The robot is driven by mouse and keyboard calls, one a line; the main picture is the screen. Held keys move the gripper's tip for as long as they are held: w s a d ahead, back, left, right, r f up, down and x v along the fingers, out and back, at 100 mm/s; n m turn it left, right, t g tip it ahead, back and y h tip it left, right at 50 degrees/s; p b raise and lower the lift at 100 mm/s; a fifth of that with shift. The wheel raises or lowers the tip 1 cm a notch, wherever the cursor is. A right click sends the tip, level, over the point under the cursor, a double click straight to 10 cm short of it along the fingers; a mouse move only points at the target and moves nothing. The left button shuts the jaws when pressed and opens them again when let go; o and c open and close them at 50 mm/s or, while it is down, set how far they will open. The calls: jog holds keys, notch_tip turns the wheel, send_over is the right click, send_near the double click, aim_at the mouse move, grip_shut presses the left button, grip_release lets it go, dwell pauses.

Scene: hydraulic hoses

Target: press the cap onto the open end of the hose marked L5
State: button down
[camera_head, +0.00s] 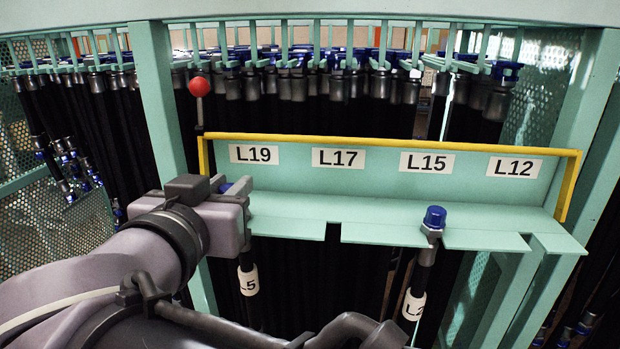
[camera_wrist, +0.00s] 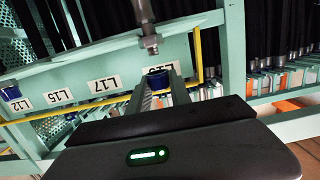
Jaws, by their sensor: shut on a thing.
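My gripper (camera_head: 232,190) is at the left part of the shelf, in front of the L19 label. It is shut on a blue cap (camera_wrist: 158,81), which shows between the fingers in the wrist view; only a bit of blue shows in the head view. The hose marked L5 (camera_head: 249,281) hangs below the gripper, and the gripper hides its upper end in the head view. In the wrist view a bare metal hose end (camera_wrist: 150,42) stands close to the held cap, with a small gap between them.
The teal shelf (camera_head: 380,230) has a yellow frame (camera_head: 570,185). A red-knobbed lever (camera_head: 199,87) stands behind my gripper. Many capped hoses hang behind.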

jog(key=shift+w+d+f, duration=0.1)
jog(key=shift+w, duration=1.15)
jog(key=shift+w+f, duration=0.15)
jog(key=shift+f, duration=0.05)
jog(key=shift+f+b, duration=0.45)
jog(key=shift+f, duration=0.65)
jog(key=shift+f, duration=0.2)
jog(key=c, duration=1.1)
grip_release()
